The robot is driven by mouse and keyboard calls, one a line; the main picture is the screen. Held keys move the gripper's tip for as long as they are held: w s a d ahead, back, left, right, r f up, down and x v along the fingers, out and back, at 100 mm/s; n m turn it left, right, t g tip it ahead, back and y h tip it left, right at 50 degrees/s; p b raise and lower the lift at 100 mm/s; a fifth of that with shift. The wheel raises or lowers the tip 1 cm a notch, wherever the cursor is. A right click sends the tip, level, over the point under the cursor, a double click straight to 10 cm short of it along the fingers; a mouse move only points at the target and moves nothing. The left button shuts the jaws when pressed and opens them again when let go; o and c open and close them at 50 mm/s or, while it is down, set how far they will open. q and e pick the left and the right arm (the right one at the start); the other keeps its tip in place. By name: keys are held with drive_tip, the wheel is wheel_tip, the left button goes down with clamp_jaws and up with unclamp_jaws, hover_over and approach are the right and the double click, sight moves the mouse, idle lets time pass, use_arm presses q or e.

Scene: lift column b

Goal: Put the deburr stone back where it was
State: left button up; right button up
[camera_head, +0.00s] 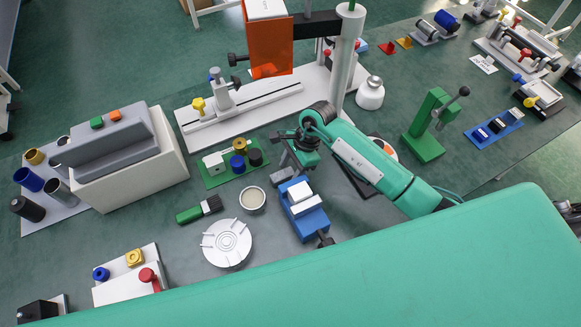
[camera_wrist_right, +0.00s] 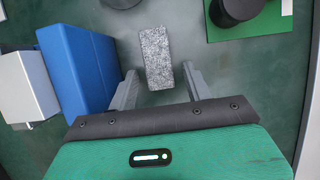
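The deburr stone looks like a grey speckled block (camera_wrist_right: 156,57) in the right wrist view. My right gripper (camera_wrist_right: 161,82) is open. In the wrist view its two fingers stand either side of the stone's near end, with a gap on both sides. In the head view my right gripper (camera_head: 289,163) is over the bench beside the stone. I cannot tell its exact height. My left gripper is not in view.
Close by are a green plate with small cylinders (camera_head: 236,165), a round pale dish (camera_head: 253,199), a green-handled brush (camera_head: 199,209) and a white round disc (camera_head: 227,243). A green press (camera_head: 430,130) stands to the right. Some bare bench lies left of the brush.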

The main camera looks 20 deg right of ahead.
drive_tip(key=shift+r, duration=0.15)
drive_tip(key=shift+d+r, duration=0.1)
drive_tip(key=shift+r, duration=0.1)
drive_tip(key=b+v, duration=0.2)
drive_tip(key=v, duration=0.9)
drive_tip(key=shift+r, duration=0.35)
